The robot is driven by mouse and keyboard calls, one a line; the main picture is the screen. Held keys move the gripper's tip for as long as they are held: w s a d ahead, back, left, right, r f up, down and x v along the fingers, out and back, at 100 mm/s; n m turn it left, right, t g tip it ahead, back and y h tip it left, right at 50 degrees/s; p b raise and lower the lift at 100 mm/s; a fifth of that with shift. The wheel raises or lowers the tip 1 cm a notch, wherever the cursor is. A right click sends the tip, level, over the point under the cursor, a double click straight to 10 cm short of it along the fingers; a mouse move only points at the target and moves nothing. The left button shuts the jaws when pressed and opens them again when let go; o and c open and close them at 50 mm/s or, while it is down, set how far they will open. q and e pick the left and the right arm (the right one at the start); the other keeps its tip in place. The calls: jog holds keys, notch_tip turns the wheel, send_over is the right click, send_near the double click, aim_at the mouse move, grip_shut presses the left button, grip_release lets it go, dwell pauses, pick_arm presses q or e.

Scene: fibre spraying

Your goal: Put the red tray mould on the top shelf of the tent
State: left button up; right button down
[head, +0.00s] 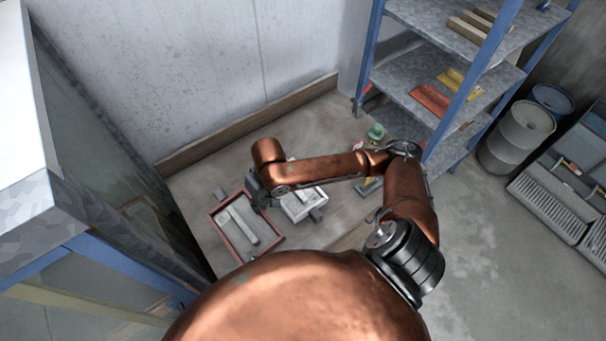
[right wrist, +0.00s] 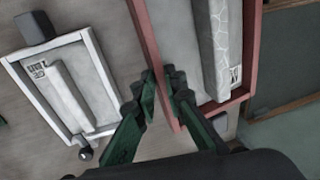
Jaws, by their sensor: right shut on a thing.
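The red tray mould (head: 224,238) lies at the left part of the worktop, with a long pale grey block inside it. In the right wrist view its red wall (right wrist: 151,45) passes between the fingers. My right gripper (head: 262,196) is at the tray's upper right side. In the right wrist view the green fingers (right wrist: 164,92) are shut on that wall. A blue-framed structure with a pale top (head: 45,225) stands at the left; I cannot tell whether it is the tent. My left gripper is not in view.
A white tray (right wrist: 98,62) with a block lies beside the red one. A green object (head: 376,132) stands farther right on the worktop (head: 315,125). A blue-posted rack (head: 412,98) holds red and yellow pieces.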

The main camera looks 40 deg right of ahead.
jog(key=shift+m+y, duration=0.3)
jog(key=shift+y, duration=0.3)
jog(key=s+a+p, duration=0.1)
jog(key=s+p, duration=0.1)
jog(key=s, duration=0.1)
jog(key=s+a+r+p, duration=0.1)
jog(key=s+p, duration=0.1)
jog(key=s, duration=0.1)
jog(key=s+a+r+p, duration=0.1)
jog(key=s+p, duration=0.2)
jog(key=s, duration=0.1)
jog(key=shift+a+r, duration=0.2)
jog(key=shift+r, duration=0.05)
jog(key=shift+s+a, duration=0.15)
jog(key=shift+s, duration=0.15)
jog(key=shift+w+f, duration=0.1)
jog(key=shift+f, duration=0.05)
jog(key=w+d+f+b, duration=0.45)
jog(key=w+b, duration=0.35)
jog(key=b, duration=0.6)
send_over(269, 210)
jog(key=s+a, duration=0.1)
jog(key=s, duration=0.1)
jog(key=shift+s+a+f, duration=0.15)
jog(key=shift+f, duration=3.9)
jog(key=c, duration=2)
grip_release()
jog(key=shift+s+f, duration=0.1)
